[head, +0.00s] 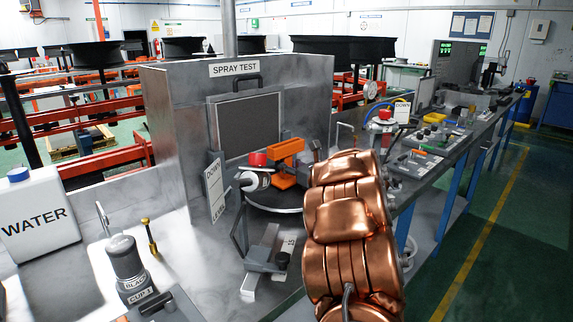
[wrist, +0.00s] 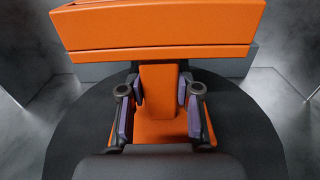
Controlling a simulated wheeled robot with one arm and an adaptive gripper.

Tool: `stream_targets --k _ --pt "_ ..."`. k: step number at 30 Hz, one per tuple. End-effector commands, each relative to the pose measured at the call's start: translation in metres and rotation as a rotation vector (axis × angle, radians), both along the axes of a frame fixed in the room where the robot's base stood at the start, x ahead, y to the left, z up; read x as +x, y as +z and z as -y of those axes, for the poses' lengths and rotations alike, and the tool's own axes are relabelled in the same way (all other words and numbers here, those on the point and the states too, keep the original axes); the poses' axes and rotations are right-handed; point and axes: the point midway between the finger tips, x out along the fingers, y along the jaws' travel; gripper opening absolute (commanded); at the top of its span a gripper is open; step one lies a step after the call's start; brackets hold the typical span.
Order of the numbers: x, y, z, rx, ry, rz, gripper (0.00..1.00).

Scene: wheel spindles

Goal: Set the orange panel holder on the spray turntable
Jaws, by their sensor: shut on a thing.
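The orange panel holder (head: 288,148) stands upright over the spray turntable (head: 275,208), in front of the spray test booth. In the wrist view the holder (wrist: 158,30) has a wide top, a narrow stem and a flat base. My gripper (wrist: 160,105) is shut on the stem, with one finger pad on each side. The round dark turntable (wrist: 255,145) spreads out beneath the base in the wrist view. I cannot tell whether the base touches it. My copper-coloured arm hides much of the gripper in the head view.
The spray test booth (head: 165,120) stands behind the turntable. A red-capped fitting (head: 257,160) is close left of the holder. A water container (head: 38,215) and a dark cup (head: 128,265) are at the left. The bench (head: 440,160) continues right with small tools.

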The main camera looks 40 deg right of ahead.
Motion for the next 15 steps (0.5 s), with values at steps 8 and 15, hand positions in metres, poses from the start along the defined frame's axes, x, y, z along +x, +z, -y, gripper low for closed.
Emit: stream_targets --k 8,15 --pt "0.0001 -0.0010 0.0000 0.000 0.000 0.001 0.00" --pt "0.0001 -0.0035 0.0000 0.000 0.000 0.001 0.00"
